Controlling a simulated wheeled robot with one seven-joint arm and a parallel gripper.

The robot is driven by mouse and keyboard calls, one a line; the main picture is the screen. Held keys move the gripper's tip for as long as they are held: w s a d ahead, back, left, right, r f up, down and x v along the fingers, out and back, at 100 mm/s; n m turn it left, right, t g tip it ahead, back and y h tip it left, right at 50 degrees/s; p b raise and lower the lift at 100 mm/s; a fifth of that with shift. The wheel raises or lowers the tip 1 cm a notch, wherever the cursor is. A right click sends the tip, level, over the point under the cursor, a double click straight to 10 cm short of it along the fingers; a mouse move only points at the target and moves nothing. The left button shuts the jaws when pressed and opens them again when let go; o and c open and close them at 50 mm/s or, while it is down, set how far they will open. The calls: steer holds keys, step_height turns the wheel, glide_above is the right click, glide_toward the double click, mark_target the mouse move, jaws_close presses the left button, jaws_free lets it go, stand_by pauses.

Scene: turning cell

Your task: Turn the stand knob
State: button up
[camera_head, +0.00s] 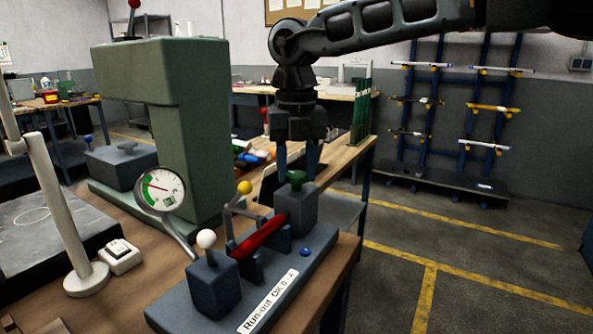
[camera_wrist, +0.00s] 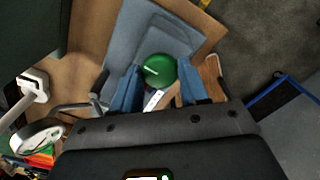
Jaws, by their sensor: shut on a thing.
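A round green knob (camera_head: 297,177) sits on top of the far block. In the wrist view the green knob (camera_wrist: 161,68) has a short white line on it. My gripper (camera_head: 298,168) comes down from above and is shut on the green knob. In the wrist view its blue fingers (camera_wrist: 159,76) stand on either side of the knob. The fingertips are partly hidden by the knob in the head view.
A green machine column (camera_head: 186,120) rises behind to the left. A white post (camera_head: 53,200) stands at the left.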

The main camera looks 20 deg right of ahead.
mark_target(297, 174)
steer(key=shift+m, duration=0.7)
steer(key=shift+r, duration=0.1)
steer(key=o, duration=1)
steer(key=shift+o, duration=0.2)
step_height(297, 174, up, 8)
steer(key=shift+f+b, duration=0.15)
steer(key=shift+b, duration=0.15)
